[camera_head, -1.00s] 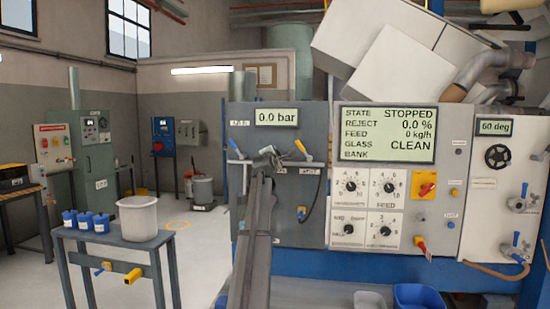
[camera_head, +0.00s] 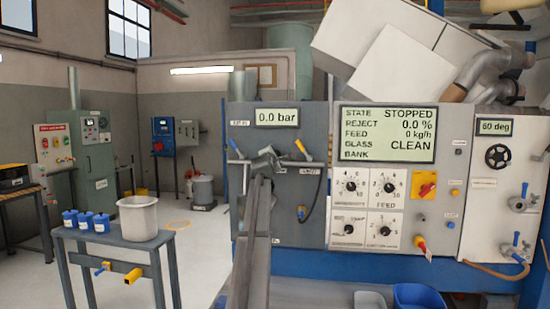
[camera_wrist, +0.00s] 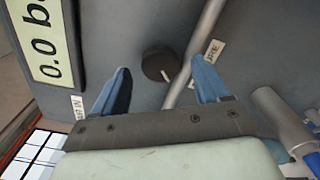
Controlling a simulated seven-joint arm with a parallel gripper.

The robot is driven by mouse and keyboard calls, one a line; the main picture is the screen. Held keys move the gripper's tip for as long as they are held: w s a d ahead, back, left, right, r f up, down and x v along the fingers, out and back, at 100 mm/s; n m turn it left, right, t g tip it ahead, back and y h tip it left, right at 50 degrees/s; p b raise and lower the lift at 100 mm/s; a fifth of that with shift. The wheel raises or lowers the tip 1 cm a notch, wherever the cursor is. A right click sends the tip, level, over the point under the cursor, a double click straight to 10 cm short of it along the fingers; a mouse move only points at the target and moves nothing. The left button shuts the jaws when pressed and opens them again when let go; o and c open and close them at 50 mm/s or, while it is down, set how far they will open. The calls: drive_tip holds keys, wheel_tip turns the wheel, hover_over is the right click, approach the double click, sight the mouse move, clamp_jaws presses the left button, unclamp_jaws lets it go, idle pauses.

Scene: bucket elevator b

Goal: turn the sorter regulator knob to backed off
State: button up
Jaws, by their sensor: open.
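A dark round knob (camera_wrist: 152,66) with a pale pointer mark sits on the grey panel in the wrist view, beside the 0.0 bar display. My gripper (camera_wrist: 160,64) is open, its two blue fingers to either side of the knob in the picture. I see no contact, and cannot tell how far the knob is from the fingertips. In the head view my gripper (camera_head: 266,157) is in front of the panel below the 0.0 bar display (camera_head: 277,117), and the knob is not clearly visible there. The main screen (camera_head: 387,134) reads STOPPED and CLEAN.
A grey pipe (camera_wrist: 203,38) runs diagonally close by the right finger. A yellow-handled valve (camera_head: 302,147) is right of my gripper and a blue-handled valve (camera_head: 235,147) left. A dial panel (camera_head: 368,210) lies further right. A small table (camera_head: 115,247) with a white bucket stands left.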

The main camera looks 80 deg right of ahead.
drive_tip(key=a, duration=1.2)
